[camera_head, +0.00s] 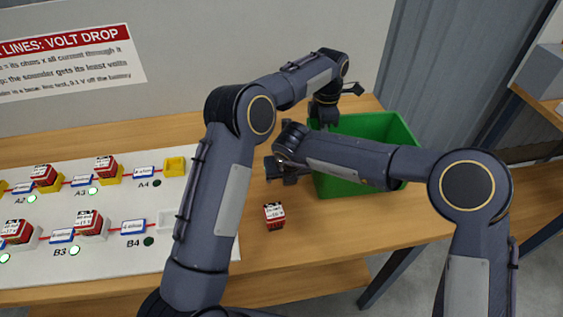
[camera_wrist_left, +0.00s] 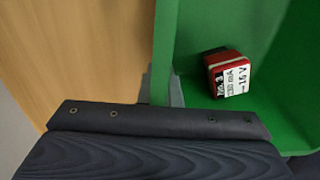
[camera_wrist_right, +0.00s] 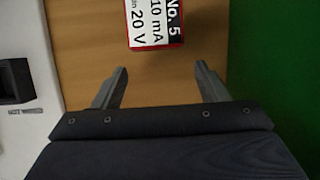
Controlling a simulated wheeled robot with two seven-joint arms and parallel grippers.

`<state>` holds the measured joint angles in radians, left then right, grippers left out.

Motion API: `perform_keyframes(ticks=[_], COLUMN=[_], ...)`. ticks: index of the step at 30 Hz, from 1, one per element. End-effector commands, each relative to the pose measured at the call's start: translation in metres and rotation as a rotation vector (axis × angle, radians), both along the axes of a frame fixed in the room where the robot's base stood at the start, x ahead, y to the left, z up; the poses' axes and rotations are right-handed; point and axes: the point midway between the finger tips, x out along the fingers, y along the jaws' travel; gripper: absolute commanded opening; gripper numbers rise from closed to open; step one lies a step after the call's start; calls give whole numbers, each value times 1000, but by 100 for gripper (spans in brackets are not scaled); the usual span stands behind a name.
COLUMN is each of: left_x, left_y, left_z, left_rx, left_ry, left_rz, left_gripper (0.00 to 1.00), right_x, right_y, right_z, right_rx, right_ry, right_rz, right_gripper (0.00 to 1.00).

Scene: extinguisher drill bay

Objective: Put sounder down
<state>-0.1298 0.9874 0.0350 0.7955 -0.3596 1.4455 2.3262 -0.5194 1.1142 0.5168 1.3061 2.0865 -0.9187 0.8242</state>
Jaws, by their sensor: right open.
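A red and white sounder (camera_head: 274,216) rests on the wooden table between the white board and the green bin (camera_head: 408,133). The right wrist view shows it as a block marked "No. 5" (camera_wrist_right: 155,22), just beyond the fingertips. My right gripper (camera_head: 286,172) (camera_wrist_right: 160,78) is open and empty, apart from this sounder. My left gripper (camera_head: 324,115) is at the bin's far left side. In the left wrist view its fingers (camera_wrist_left: 160,88) are close together with the bin's wall between them. Another red sounder (camera_wrist_left: 228,72) lies inside the bin.
The white board (camera_head: 110,250) at left carries several red sounders in holders, blue-labelled parts and green lights. Yellow holder A4 (camera_head: 175,166) and white holder B4 (camera_head: 168,222) look empty. A sign (camera_head: 70,62) hangs behind.

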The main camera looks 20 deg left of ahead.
Motion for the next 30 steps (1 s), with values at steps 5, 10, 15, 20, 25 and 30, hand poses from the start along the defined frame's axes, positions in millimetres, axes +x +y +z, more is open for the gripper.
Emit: perform_keyframes(ticks=[5, 10, 15, 20, 25, 30], left_x=[0, 0, 0, 0, 0, 0], left_y=[0, 0, 0, 0, 0, 0], left_z=[1, 1, 1, 1, 1, 1], left_rx=[-1, -1, -1, -1, 0, 0], left_ry=[0, -1, -1, 0, -1, -1], left_rz=[1, 0, 0, 1, 1, 1], left_gripper=[0, 0, 0, 0, 0, 0], right_x=[9, 25, 44, 50, 51, 51], right_y=[6, 17, 30, 33, 33, 33], right_z=[0, 0, 0, -9, -11, -11], right_rx=[1, 1, 2, 0, 1, 0], right_ry=[-1, 0, -1, 0, -1, -1], right_rz=[-1, -2, -2, 0, 0, 0], right_gripper=[67, 67, 67, 67, 67, 56])
